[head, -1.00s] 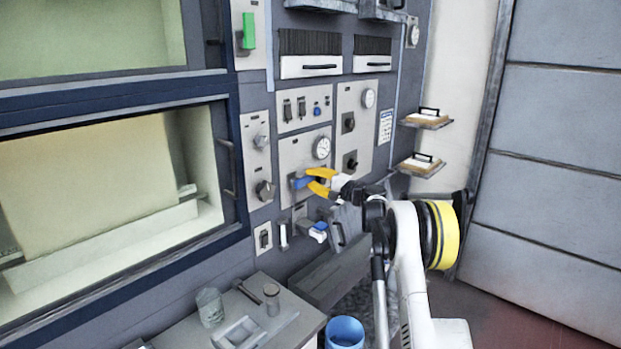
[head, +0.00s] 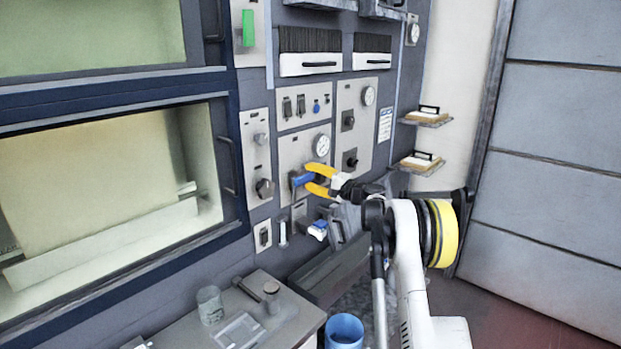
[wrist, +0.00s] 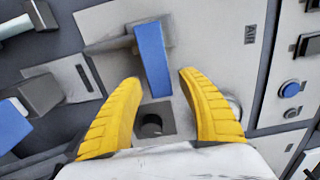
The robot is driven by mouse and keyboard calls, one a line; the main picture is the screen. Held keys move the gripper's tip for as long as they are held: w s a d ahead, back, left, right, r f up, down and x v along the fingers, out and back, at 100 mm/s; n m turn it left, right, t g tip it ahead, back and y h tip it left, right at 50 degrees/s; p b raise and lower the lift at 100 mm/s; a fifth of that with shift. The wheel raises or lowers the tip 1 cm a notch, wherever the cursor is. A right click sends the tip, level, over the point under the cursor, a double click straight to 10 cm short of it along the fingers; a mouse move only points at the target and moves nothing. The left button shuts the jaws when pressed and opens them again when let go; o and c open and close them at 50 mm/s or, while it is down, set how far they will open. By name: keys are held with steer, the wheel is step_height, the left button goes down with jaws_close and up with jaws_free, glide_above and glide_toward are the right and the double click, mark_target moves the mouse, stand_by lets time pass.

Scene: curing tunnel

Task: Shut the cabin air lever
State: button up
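A blue lever (head: 302,181) sits on a grey panel below a round white gauge (head: 322,145). In the head view it lies near horizontal, its free end toward my gripper (head: 313,180). In the wrist view the blue handle (wrist: 153,60) points from its grey mount toward the gap between my yellow fingers (wrist: 159,78). The fingers are spread, one on either side of the handle's end, with clear gaps and nothing gripped.
A second blue-and-white handle (head: 318,230) is just below; its blue part also shows in the wrist view (wrist: 12,125). A green lever (head: 248,30) is higher up left. Knobs (head: 265,188) and switches surround the panel. A bench (head: 285,325) and blue bin (head: 344,332) stand below.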

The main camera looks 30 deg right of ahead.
steer(key=v, duration=1.2)
steer(key=s+a+r+n+g+b, duration=0.1)
steer(key=s+a+n+g, duration=0.35)
steer(key=a, duration=0.85)
steer(key=s+a+r+n+g+b, duration=0.15)
steer(key=s+a, duration=0.55)
steer(key=a, duration=0.7)
steer(key=s+a+f+n+g+h, duration=0.1)
steer(key=s+a+n+g, duration=0.1)
steer(key=s+a, duration=0.35)
steer(key=s+a+f+n+g+h, duration=0.1)
steer(key=s+a+f+n+h, duration=0.1)
steer(key=s, duration=0.6)
steer(key=s+f+n+h, duration=0.1)
steer(key=s+f, duration=0.3)
steer(key=s, duration=0.4)
steer(key=s+f+n+h+b, duration=0.1)
steer(key=s+f+n+h, duration=0.1)
steer(key=s, duration=0.6)
steer(key=shift+a+f+n+g, duration=0.15)
steer(key=shift+f+n+g, duration=0.35)
steer(key=shift+f, duration=0.4)
